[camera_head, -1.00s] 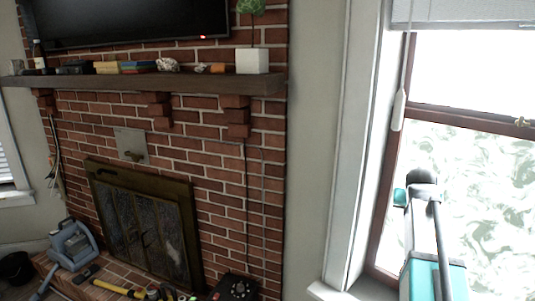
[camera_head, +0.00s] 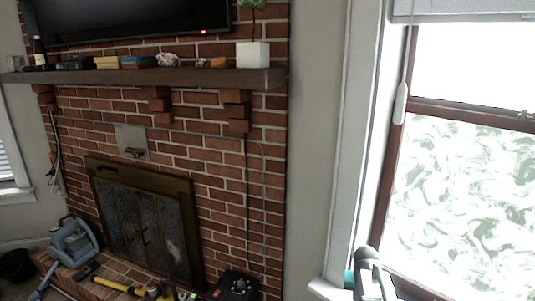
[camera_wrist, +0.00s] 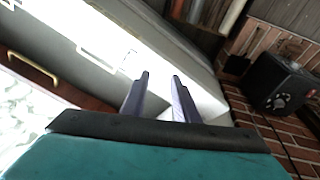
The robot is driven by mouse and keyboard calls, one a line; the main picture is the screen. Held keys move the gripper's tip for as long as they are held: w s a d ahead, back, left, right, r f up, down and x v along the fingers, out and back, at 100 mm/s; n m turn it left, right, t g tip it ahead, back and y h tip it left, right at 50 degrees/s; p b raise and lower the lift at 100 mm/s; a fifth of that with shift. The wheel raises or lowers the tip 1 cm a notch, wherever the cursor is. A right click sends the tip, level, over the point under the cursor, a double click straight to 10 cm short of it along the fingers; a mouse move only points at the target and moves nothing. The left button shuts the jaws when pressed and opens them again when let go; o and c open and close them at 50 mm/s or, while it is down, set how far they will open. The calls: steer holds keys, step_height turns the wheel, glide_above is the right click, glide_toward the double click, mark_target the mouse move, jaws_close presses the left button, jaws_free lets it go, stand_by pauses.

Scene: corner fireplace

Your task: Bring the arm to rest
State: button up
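My gripper (camera_wrist: 160,98) shows in the wrist view with its two dark fingers apart and nothing between them. The fingers point toward a white window sill and wall trim. In the head view my arm (camera_head: 368,278) shows only at the bottom, in front of the lower window frame. The gripper's fingers are not visible in the head view.
A window (camera_head: 455,210) is at the right, beside my arm. A brick fireplace with a wooden mantel (camera_head: 190,78) holds several small objects and a white planter (camera_head: 253,55). A black box (camera_wrist: 282,82) sits on the brick hearth. Tools lie along the hearth.

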steer(key=s+a+f+n+g, duration=0.1)
steer(key=s+a+f, duration=0.3)
steer(key=s+f, duration=0.25)
steer(key=s+a+f+g+y+b, duration=0.1)
steer(key=s+a+f+g, duration=0.15)
steer(key=s+f, duration=0.4)
steer(key=s+a+f+n+g, duration=0.1)
steer(key=s+a+f, duration=0.3)
steer(key=f, duration=0.5)
steer(key=s+a+f+g, duration=0.1)
steer(key=s+a+f, duration=0.1)
steer(key=s, duration=0.5)
steer(key=s+a+f+n+g, duration=0.1)
steer(key=s+f, duration=0.3)
steer(key=s, duration=0.3)
steer(key=s+a+f+g+y, duration=0.1)
steer(key=s+a+f, duration=0.1)
steer(key=s, duration=0.5)
steer(key=shift+s+a+f+n+b, duration=0.35)
steer(key=shift+s+f+b, duration=0.1)
steer(key=shift+f, duration=0.25)
